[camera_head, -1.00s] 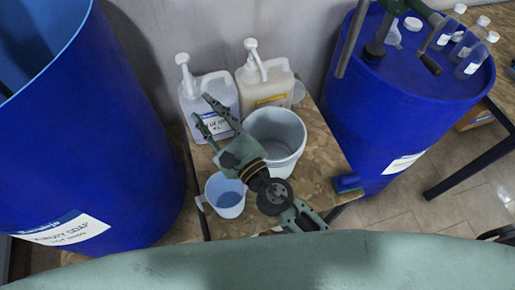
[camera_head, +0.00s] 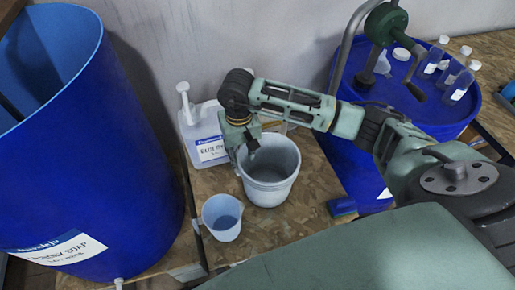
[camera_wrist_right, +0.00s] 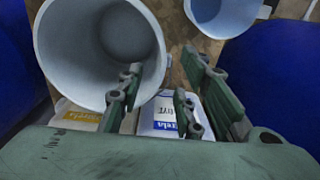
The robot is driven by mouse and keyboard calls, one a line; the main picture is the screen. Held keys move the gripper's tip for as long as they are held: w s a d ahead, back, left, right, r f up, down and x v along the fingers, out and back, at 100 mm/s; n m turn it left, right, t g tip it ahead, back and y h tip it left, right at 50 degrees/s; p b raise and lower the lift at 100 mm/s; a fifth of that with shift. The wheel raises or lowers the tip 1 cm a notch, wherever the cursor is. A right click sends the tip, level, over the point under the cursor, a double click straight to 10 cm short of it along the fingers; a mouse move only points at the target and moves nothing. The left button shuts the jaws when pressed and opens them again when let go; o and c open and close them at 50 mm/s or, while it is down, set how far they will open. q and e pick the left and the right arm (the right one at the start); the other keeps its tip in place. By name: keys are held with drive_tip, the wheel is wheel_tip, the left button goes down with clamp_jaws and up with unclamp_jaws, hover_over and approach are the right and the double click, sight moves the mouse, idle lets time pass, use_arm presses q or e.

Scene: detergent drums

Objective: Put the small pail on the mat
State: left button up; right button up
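The small pail (camera_head: 222,217), pale blue and upright, stands on the brown board near its front left. It shows at the top of the right wrist view (camera_wrist_right: 222,14). My right gripper (camera_head: 241,148) is above the left rim of a larger pale bucket (camera_head: 274,185), up and behind the small pail and apart from it. In the right wrist view its fingers (camera_wrist_right: 160,84) are spread, with nothing seen held between them; one overlaps the view of the bucket (camera_wrist_right: 88,82). I cannot make out a mat. My left gripper is out of view.
A white pump jug (camera_head: 205,135) stands behind the bucket; a second jug is mostly hidden by my arm. Large blue drums stand at left (camera_head: 80,150) and right (camera_head: 365,165). A small blue object (camera_head: 342,207) is at the board's right edge.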

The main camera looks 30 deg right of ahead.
wheel_tip(320, 180, down, 2)
drive_tip(key=shift+d+f+p, duration=0.1)
drive_tip(key=shift+f+p, duration=0.15)
drive_tip(key=shift+p, duration=0.2)
drive_tip(key=shift+w+f, duration=0.15)
drive_tip(key=shift+f, duration=0.2)
drive_tip(key=f, duration=0.1)
drive_tip(key=f+p, duration=0.2)
drive_tip(key=shift+w+f, duration=0.2)
drive_tip(key=shift+w, duration=0.1)
drive_tip(key=shift+d+f, duration=0.1)
drive_tip(key=shift+f, duration=0.4)
drive_tip(key=shift+w, duration=0.1)
clamp_jaws()
